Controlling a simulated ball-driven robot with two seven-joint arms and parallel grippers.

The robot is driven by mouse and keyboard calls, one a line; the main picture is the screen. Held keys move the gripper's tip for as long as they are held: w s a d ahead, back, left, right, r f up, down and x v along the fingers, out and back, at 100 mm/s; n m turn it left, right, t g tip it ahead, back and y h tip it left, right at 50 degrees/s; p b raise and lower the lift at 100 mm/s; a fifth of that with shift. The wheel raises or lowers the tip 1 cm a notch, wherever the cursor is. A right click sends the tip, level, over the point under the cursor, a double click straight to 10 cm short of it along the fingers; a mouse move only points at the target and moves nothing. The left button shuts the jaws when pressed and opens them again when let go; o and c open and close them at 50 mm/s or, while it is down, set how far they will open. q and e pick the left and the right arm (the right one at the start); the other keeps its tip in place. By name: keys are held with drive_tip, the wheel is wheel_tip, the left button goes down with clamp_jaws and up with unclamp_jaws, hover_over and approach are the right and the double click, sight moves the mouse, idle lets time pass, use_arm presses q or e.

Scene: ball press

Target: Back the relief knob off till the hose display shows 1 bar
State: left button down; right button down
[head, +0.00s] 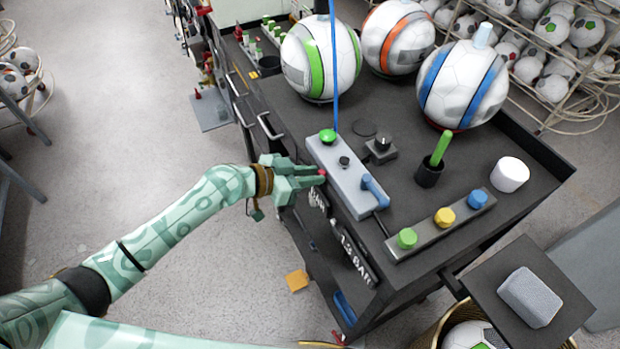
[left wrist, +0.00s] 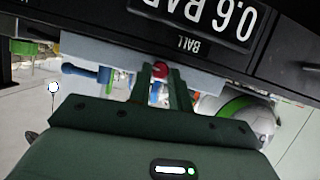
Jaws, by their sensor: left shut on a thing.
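The red relief knob (head: 321,173) sits on the side of the grey valve block (head: 350,184) at the cart's left edge. My left gripper (head: 310,177) is shut on this knob, its fingers pointing right; the left wrist view shows the red knob (left wrist: 160,69) between the fingertips. The lower display (head: 356,262) on the cart's front seems to read 1.3 BAR. The display labelled BALL (left wrist: 205,18) reads 0.6 BAR, upside down in the left wrist view. My right gripper is not in view.
The block carries a green button (head: 327,136) and a blue lever (head: 374,190). Three striped balls stand behind it. A bar with green, yellow and blue knobs (head: 444,217) lies to the right. A blue hose (head: 334,70) rises above the block.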

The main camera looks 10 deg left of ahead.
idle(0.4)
use_arm(q)
drive_tip(key=c, duration=1.3)
unclamp_jaws()
drive_tip(key=shift+a, duration=0.1)
drive_tip(key=b+v, duration=0.2)
drive_tip(key=v, duration=1.4)
drive_tip(key=shift+a, duration=0.2)
drive_tip(key=shift+w+r, duration=0.1)
